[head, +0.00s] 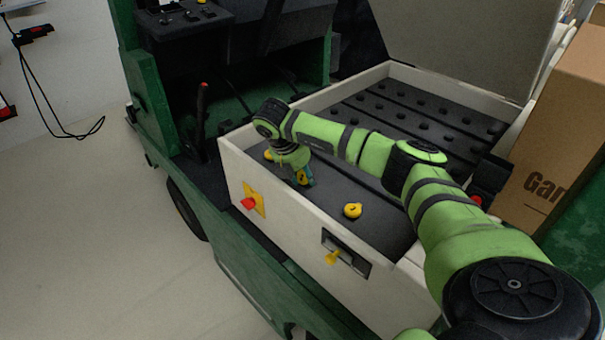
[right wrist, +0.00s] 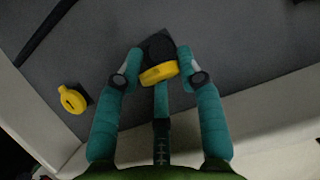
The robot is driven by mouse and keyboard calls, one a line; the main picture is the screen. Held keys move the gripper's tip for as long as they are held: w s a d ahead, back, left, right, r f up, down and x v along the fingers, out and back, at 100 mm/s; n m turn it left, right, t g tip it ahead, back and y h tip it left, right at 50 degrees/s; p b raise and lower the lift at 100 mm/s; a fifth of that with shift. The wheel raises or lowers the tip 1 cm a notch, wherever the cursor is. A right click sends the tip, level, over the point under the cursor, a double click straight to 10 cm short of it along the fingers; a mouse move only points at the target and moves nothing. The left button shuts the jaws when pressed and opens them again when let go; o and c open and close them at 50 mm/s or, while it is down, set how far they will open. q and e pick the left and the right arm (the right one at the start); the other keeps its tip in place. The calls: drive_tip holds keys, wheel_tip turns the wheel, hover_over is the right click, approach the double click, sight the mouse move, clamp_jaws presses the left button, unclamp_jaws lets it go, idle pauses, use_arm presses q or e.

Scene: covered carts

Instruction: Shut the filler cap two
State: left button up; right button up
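In the head view, three yellow filler caps show on the dark top of the white-walled battery box (head: 235,175). One cap (head: 352,210) lies flat to the right. The middle cap (head: 303,177) is at my right gripper (head: 306,183). In the right wrist view this yellow cap (right wrist: 158,73) stands tilted beside its black filler neck (right wrist: 158,46). My right gripper (right wrist: 160,68) points down with its teal fingers apart, on both sides of the cap. Contact is unclear. My left gripper is out of view.
A red button on a yellow plate (head: 250,203) and a socket with a yellow handle (head: 345,255) are on the box's outer wall. The raised lid (head: 460,40) stands behind. A cardboard box (head: 560,120) is at the right. Open floor lies at the left.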

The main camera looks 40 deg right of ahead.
drive_tip(key=shift+w+d+f+y+b, duration=0.1)
drive_tip(key=shift+d+y+b, duration=0.15)
drive_tip(key=shift+y, duration=0.65)
drive_tip(key=shift+d+y+b, duration=0.1)
drive_tip(key=shift+d+y, duration=0.2)
drive_tip(key=shift+y, duration=0.6)
drive_tip(key=shift+d+f+g+y, duration=0.1)
drive_tip(key=shift+d+g+y, duration=0.1)
drive_tip(key=shift+y, duration=0.65)
drive_tip(key=shift+d+f+g+y, duration=0.1)
drive_tip(key=shift+d+y, duration=0.05)
drive_tip(key=shift+y, duration=0.7)
drive_tip(key=o, duration=1.2)
drive_tip(key=shift+c, duration=0.2)
drive_tip(key=v, duration=1.2)
drive_tip(key=shift+d, duration=0.1)
